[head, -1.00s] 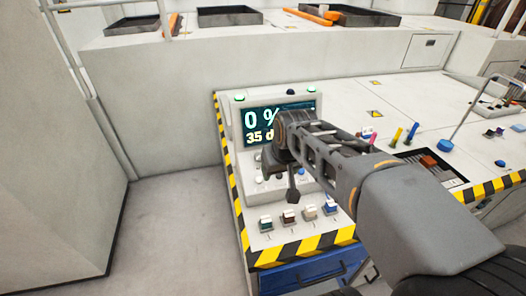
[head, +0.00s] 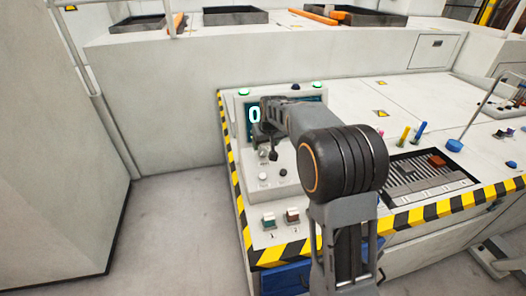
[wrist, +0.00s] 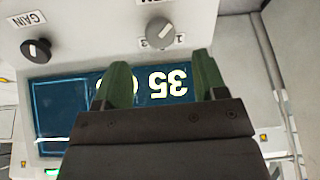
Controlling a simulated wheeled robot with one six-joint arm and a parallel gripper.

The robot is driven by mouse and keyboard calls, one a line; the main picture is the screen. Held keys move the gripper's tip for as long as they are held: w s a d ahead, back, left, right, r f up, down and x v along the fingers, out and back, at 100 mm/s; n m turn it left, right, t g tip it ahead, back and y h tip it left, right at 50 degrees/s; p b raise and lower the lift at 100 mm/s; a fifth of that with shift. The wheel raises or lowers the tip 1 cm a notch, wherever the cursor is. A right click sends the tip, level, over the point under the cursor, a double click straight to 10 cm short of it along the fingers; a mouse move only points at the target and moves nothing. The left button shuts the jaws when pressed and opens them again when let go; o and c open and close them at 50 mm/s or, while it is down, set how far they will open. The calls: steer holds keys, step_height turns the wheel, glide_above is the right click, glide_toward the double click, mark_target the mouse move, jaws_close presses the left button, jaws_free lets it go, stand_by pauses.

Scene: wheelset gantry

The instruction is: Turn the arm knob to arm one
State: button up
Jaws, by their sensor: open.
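A grey knob (wrist: 160,32) with a light pointer mark shows upside down in the wrist view. It sits on the white panel, with a 1 and a 3 beside it and a cut-off label above. My gripper (wrist: 162,80) is open, its two green fingers apart and empty. The knob shows between and beyond the fingertips, with no contact visible. In the head view my gripper (head: 272,150) hangs over the left part of the console panel, and my arm hides much of it. I cannot tell which small head-view knob is the grey one.
A black knob (wrist: 36,50) labelled GAIN is beside the grey knob. A lit screen (wrist: 60,108) lies behind the fingers. Floor is clear at the left.

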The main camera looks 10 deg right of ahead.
mark_target(263, 151)
steer(key=shift+x, duration=3.1)
steer(key=c, duration=0.9)
steer(key=shift+n, duration=0.3)
steer(key=n, duration=0.3)
steer(key=shift+n+b, duration=0.3)
steer(key=shift+b, duration=0.1)
steer(key=shift+a+n, duration=0.1)
steer(key=shift+n, duration=2.1)
